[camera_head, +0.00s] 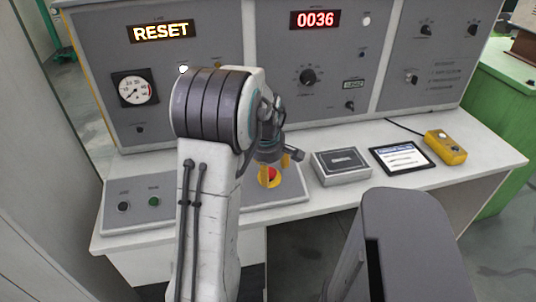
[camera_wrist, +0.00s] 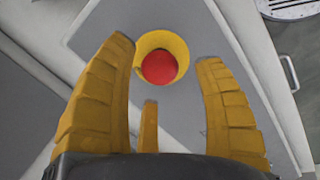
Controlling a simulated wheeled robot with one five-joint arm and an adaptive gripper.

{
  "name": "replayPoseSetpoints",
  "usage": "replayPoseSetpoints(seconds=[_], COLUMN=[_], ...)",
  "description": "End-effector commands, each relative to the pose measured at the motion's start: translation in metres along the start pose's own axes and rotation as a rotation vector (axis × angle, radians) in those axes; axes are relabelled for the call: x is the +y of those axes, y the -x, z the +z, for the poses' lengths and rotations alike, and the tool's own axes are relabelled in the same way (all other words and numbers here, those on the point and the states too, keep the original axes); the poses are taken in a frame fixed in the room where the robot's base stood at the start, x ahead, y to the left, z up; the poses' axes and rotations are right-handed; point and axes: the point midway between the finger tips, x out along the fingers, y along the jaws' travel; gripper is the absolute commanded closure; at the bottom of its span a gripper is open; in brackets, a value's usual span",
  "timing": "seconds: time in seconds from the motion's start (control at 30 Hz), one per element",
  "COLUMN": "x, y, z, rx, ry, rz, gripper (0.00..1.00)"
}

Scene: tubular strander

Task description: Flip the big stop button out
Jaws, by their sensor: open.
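The big stop button is a red round cap (camera_wrist: 159,67) in a yellow collar (camera_wrist: 181,46), set on a grey sloped panel. In the head view the red cap (camera_head: 271,175) shows partly behind my yellow fingers. My gripper (camera_head: 276,164) hangs over the panel at the button. In the wrist view my gripper (camera_wrist: 167,52) is open and empty. One finger lies left of the button and one right, with a shorter third finger below it. The cap lies between the two upper fingertips, with no contact visible. The height gap cannot be told.
Black (camera_head: 123,207) and green (camera_head: 154,201) push buttons sit on the panel's left part. A grey box (camera_head: 341,166), a tablet (camera_head: 402,158) and a yellow handheld device (camera_head: 445,147) lie to the right. The upright console behind shows a lit RESET display (camera_head: 160,32).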

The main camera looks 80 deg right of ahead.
Motion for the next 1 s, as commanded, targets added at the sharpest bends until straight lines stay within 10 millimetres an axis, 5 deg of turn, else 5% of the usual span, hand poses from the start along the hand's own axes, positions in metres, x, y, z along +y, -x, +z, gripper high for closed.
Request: replayPoseSetpoints(seconds=[0.5, 1.0], x=[0.000, 0.000], y=[0.084, 0.108], z=[0.000, 0.000], rx=[0.000, 0.000], ry=[0.001, 0.001], rz=[0.004, 0.002], gripper=[0.38, 0.38])
